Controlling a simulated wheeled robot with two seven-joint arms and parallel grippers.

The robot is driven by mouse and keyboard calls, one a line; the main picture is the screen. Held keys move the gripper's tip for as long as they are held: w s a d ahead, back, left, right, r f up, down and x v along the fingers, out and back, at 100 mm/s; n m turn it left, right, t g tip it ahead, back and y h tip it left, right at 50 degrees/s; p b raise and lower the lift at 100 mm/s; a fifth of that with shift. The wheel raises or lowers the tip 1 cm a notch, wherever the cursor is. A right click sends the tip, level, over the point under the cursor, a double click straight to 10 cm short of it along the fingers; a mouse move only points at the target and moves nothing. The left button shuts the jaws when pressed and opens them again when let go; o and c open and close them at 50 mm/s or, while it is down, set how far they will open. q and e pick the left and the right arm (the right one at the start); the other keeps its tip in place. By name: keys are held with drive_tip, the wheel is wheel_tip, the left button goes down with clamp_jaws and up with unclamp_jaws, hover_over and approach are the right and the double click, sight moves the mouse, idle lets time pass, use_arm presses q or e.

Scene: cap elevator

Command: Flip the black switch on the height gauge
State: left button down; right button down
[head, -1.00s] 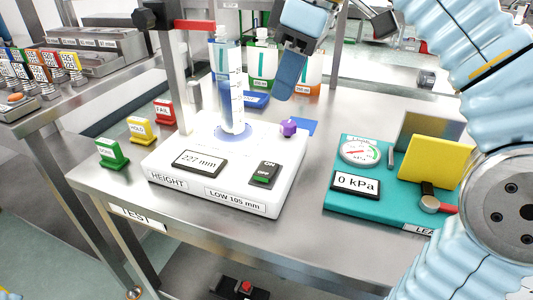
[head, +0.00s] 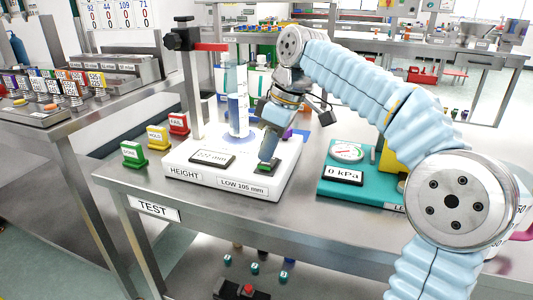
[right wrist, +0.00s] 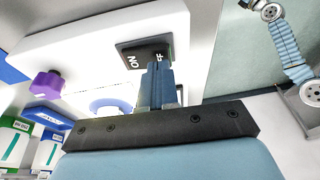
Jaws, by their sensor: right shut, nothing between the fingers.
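The height gauge (head: 183,163) is a white base with a display, a column and a clear cylinder (head: 238,118) standing on it. Its black switch (head: 263,171) is at the front right of the base, with a green part showing at its lower end. My right gripper (head: 268,158) is shut and empty, pointing down at the switch and covering its upper part in the head view. In the right wrist view the fingertips (right wrist: 157,66) overlap the edge of the black switch (right wrist: 133,54); I cannot tell whether they touch it. My left gripper is not in view.
A teal leak tester (head: 325,187) stands to the right of the gauge. Green, yellow and red tags (head: 157,136) stand to the left. A purple knob (right wrist: 46,84) is on the gauge base. The front strip of the table is clear.

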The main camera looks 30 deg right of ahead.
drive_tip(key=b, duration=0.1)
drive_tip(key=f+t+h+b, duration=0.1)
drive_tip(key=shift+s+a+f+b, duration=0.25)
drive_tip(key=shift+a+f+b, duration=0.05)
drive_tip(key=shift+a+b, duration=0.1)
drive_tip(key=shift+d+r+p, duration=0.1)
drive_tip(key=shift+r+p, duration=0.25)
drive_tip(key=shift+p, duration=0.05)
drive_tip(key=shift+w, duration=0.1)
drive_tip(key=shift+d, duration=0.1)
drive_tip(key=shift+w+d+r+p, duration=0.2)
drive_tip(key=shift+w+d+p, duration=0.2)
drive_tip(key=shift+p, duration=0.2)
drive_tip(key=shift+w+d, duration=0.1)
drive_tip(key=shift+d, duration=0.05)
